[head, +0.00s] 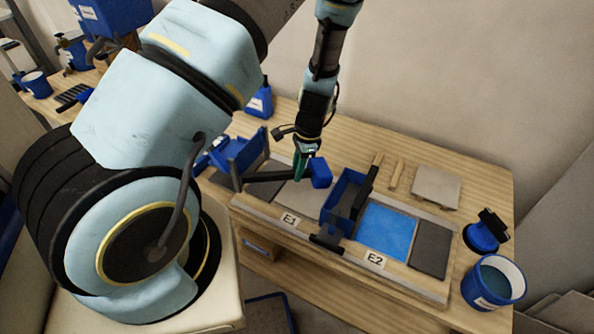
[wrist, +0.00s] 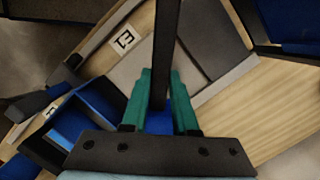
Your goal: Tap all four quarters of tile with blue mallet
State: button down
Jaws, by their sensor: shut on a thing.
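My gripper (head: 301,163), with green fingers, is shut on the blue mallet. It also shows in the wrist view (wrist: 167,90). The mallet has a blue head (head: 320,173) just right of the fingers and a dark handle (head: 264,177) reaching left. In the wrist view the handle (wrist: 167,40) runs up between the fingers, and a little of the blue head shows below. The mallet is over the light grey tile (head: 296,196) behind the E1 label (head: 290,219); I cannot tell whether it touches. A blue tile (head: 386,232) lies behind the E2 label (head: 375,260).
A blue open box (head: 335,213) with a dark tool stands between the light and blue tiles. Dark tiles lie at the row's ends, one on the right (head: 430,248). A blue bucket (head: 493,284) and a suction cup (head: 485,232) stand at the right. A spare tile (head: 435,186) lies behind.

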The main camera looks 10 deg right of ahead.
jog(key=shift+f, duration=0.1)
notch_tip(320, 180, down, 5)
jog(key=b, duration=0.3)
notch_tip(320, 180, up, 5)
jog(key=p, duration=0.3)
jog(key=shift+r, duration=0.2)
jog(key=shift+f, duration=0.1)
jog(key=shift+w, duration=0.1)
